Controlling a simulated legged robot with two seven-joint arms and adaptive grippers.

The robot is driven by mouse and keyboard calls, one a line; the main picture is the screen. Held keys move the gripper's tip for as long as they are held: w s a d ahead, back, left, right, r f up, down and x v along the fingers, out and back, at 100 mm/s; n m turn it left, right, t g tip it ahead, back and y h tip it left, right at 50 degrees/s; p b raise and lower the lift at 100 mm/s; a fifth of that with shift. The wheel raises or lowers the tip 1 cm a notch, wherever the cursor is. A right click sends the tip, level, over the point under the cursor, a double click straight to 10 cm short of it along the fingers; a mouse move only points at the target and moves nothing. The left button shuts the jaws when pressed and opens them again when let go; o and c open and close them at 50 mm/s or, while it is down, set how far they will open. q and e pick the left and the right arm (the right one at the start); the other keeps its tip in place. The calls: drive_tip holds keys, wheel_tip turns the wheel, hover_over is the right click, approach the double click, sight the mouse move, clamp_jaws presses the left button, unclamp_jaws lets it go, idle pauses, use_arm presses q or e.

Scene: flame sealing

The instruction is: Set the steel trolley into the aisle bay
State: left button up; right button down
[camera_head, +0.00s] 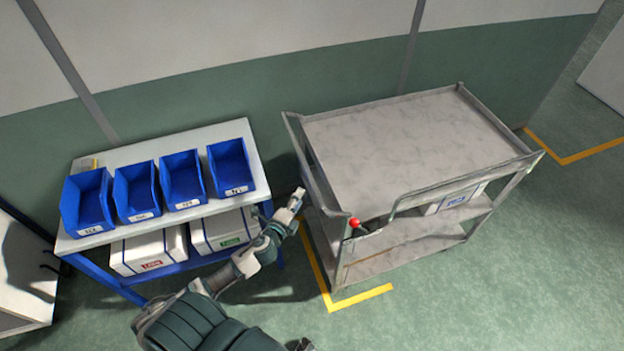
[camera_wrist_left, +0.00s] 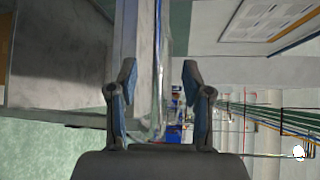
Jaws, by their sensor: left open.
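The grey steel trolley (camera_head: 410,140) stands against the green wall, its left end beside my left gripper. Its near left corner is close to a yellow floor corner mark (camera_head: 330,304), and another yellow mark (camera_head: 562,162) lies past its right end. My left gripper (camera_head: 296,198) is open next to the trolley's left end. In the left wrist view my open fingers (camera_wrist_left: 160,80) have a pale upright edge between them, seemingly of the trolley; I cannot tell if they touch it.
A blue-framed rack (camera_head: 262,165) with several blue bins stands left of the trolley, with white boxes on its lower shelf. A red knob (camera_head: 355,222) is at the trolley's near side, and a box (camera_head: 455,200) lies on its lower shelf. The front floor (camera_head: 480,300) is clear.

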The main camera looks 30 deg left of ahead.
sight(311, 181)
use_arm(q)
drive_tip(key=w, duration=0.3)
drive_tip(key=w+f, duration=0.1)
drive_tip(key=w, duration=0.6)
drive_tip(key=shift+f+p, duration=0.15)
drive_tip(key=shift+p, duration=0.15)
drive_tip(key=shift+s+a, duration=0.1)
drive_tip(key=shift+a, duration=0.1)
drive_tip(key=shift+a, duration=0.1)
drive_tip(key=shift+c, duration=1.1)
drive_tip(key=shift+a+f, duration=0.1)
drive_tip(key=shift+a, duration=0.1)
clamp_jaws()
drive_tip(key=shift+d, duration=0.15)
